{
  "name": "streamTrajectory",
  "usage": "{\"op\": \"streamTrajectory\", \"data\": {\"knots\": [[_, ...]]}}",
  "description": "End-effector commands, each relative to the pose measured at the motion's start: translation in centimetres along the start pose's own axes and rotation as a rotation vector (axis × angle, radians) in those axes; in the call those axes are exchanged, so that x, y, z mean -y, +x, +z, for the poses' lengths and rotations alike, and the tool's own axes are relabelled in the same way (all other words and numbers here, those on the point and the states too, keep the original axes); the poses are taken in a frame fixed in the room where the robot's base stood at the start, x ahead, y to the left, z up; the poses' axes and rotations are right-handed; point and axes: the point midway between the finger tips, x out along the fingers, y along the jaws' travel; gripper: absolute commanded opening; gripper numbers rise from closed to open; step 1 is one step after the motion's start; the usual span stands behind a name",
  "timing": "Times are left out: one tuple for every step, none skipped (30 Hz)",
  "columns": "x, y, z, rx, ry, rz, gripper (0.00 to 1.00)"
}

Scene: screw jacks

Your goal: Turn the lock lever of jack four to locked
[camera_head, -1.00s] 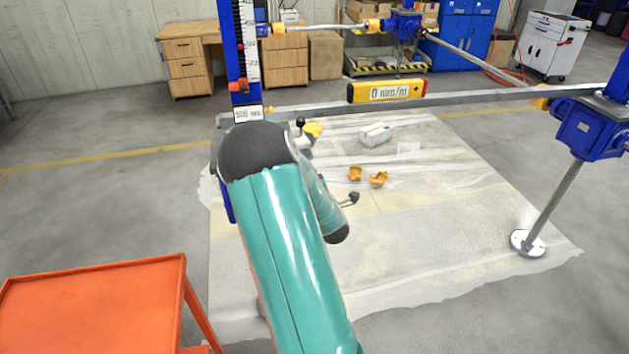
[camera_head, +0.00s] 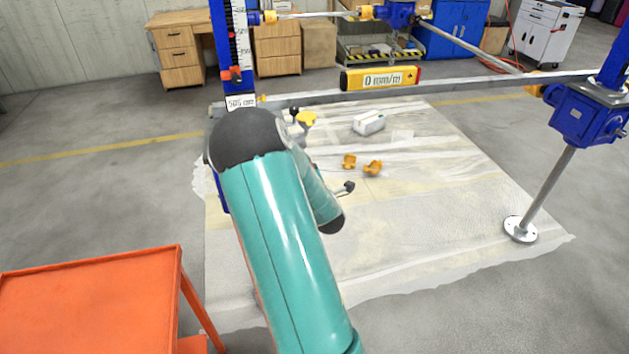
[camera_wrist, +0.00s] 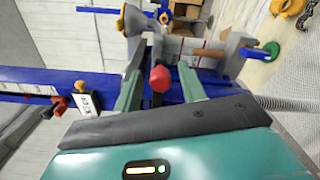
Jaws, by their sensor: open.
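My gripper (camera_wrist: 162,66) shows in the wrist view with its two green fingers apart. A red ball knob (camera_wrist: 160,79), apparently the end of the lock lever, lies between the fingers in that picture, with a gap on each side. I cannot tell its depth or the lever's exact angle. Behind it is the blue jack column (camera_wrist: 108,82), lying across the picture. In the head view a blue jack column (camera_head: 230,45) with a scale and a "505 mm" sign (camera_head: 240,102) stands behind my arm. My arm hides the lever and gripper there. No jack number is legible.
A level (camera_head: 380,78) reading 0 mm/m sits on the long grey beam (camera_head: 450,88). Another blue jack (camera_head: 585,115) stands at right. An orange cart (camera_head: 90,300) is at lower left.

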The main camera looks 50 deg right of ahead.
Motion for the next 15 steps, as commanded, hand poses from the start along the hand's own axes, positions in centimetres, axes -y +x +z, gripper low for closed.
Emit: {"op": "streamTrajectory", "data": {"knots": [[0.0,-0.7,0.0,0.0,0.001,-0.002,0.41],[0.0,-1.2,0.0,0.0,0.001,-0.002,0.41],[0.0,-1.9,0.0,0.0,0.001,-0.002,0.41],[0.0,-2.5,0.0,0.0,0.001,-0.002,0.41],[0.0,-3.2,0.0,0.0,0.0,-0.004,0.41],[0.0,-4.0,0.0,0.001,0.0,-0.003,0.41],[0.0,-4.7,0.0,0.001,0.001,-0.003,0.41],[0.0,-5.4,0.0,0.001,0.001,-0.003,0.41],[0.0,-6.3,0.0,0.001,0.001,-0.004,0.41],[0.0,-7.0,0.0,0.001,0.001,-0.003,0.41],[0.0,-7.7,0.0,0.001,0.001,-0.004,0.41],[0.0,-8.6,0.0,0.001,0.001,-0.003,0.41],[0.0,-9.2,0.0,0.0,0.001,-0.004,0.41],[0.0,-9.8,0.0,0.0,0.001,-0.004,0.41],[0.0,-10.5,-0.1,0.0,0.001,-0.003,0.41]]}}
